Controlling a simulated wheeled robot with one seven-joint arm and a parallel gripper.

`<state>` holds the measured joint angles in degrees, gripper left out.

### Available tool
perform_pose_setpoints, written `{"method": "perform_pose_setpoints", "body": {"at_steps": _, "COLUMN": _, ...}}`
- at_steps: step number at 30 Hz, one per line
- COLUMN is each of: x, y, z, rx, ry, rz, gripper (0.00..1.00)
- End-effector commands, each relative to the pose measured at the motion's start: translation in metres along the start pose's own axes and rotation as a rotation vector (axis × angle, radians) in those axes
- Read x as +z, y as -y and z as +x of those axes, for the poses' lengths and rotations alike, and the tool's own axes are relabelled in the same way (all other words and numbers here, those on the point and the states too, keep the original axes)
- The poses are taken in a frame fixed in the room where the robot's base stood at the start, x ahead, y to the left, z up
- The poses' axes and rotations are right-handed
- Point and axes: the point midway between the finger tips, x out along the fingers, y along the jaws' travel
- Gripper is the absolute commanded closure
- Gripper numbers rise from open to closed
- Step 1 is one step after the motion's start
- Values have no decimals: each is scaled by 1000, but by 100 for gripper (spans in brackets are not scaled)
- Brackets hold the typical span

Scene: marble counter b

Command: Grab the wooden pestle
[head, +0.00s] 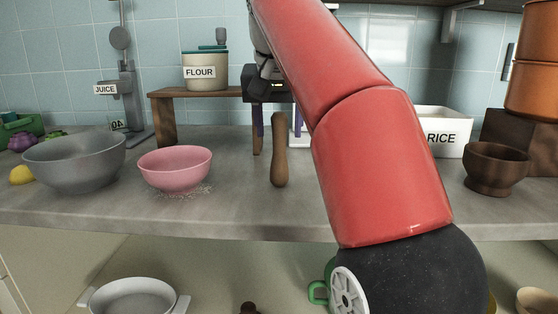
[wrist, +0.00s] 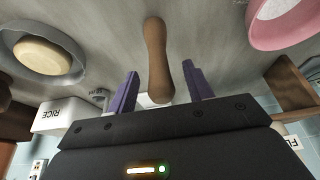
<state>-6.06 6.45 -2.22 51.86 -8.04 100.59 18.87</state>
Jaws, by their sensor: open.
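The wooden pestle (head: 279,150) stands upright on the grey counter, thick end down, near the middle of the head view. In the wrist view the pestle (wrist: 157,55) runs down the middle of the picture, between the two purple fingers. My gripper (head: 278,125) hangs down from above with its fingers apart, one on each side of the pestle's upper part. In the wrist view my gripper (wrist: 160,72) shows a gap between each finger and the pestle. I cannot tell exactly how deep the pestle sits between the fingers.
A pink bowl (head: 175,168) and a grey bowl (head: 75,160) stand left of the pestle. A wooden bench (head: 165,118) with a flour canister (head: 205,72) stands behind. A rice box (head: 443,130) and brown bowl (head: 495,168) are at right. My red arm hides the counter's right-middle.

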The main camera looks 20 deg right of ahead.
Motion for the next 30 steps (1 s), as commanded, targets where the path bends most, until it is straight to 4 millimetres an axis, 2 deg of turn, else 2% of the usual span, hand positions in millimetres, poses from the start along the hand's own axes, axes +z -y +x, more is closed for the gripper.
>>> {"method": "perform_pose_setpoints", "body": {"at_steps": 1, "x": 2, "y": -1, "z": 11, "rx": 1, "ry": 1, "rz": 1, "gripper": 49}}
{"method": "perform_pose_setpoints", "body": {"at_steps": 4, "x": 1, "y": -1, "z": 20, "rx": 0, "ry": 0, "rz": 1, "gripper": 49}}
{"method": "perform_pose_setpoints", "body": {"at_steps": 13, "x": 0, "y": -1, "z": 22, "rx": 0, "ry": -1, "rz": 1, "gripper": 50}}
{"method": "perform_pose_setpoints", "body": {"at_steps": 24, "x": 0, "y": -1, "z": 22, "rx": 0, "ry": 0, "rz": 1, "gripper": 98}}
{"method": "perform_pose_setpoints", "body": {"at_steps": 30, "x": 0, "y": -1, "z": 21, "rx": 0, "ry": -1, "rz": 1, "gripper": 99}}
